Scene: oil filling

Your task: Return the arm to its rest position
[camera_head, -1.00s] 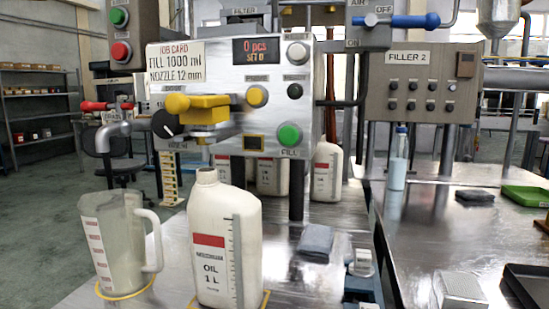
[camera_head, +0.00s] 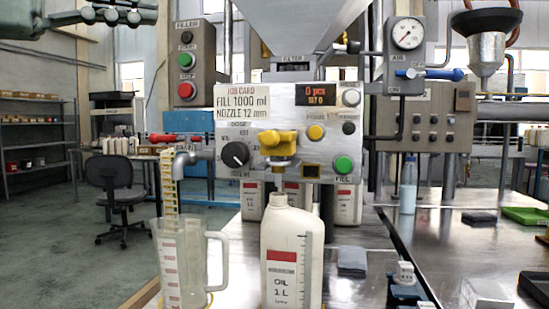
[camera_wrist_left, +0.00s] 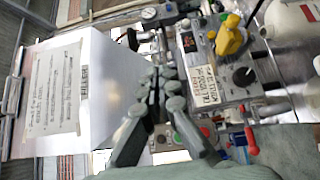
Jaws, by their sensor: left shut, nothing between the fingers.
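My left gripper (camera_head: 132,14) shows at the top left of the head view, high above the floor and well away from the filling machine (camera_head: 285,135). Its fingers are closed together with nothing between them. In the left wrist view the gripper (camera_wrist_left: 160,85) is seen close up, with its fingers together and the machine turned sideways behind it. My right gripper is in neither view. A white oil bottle (camera_head: 289,265) and a clear measuring jug (camera_head: 180,262) stand upright on the bench below the machine.
A chair (camera_head: 112,185) and shelves (camera_head: 35,135) are on the left, with open floor between.

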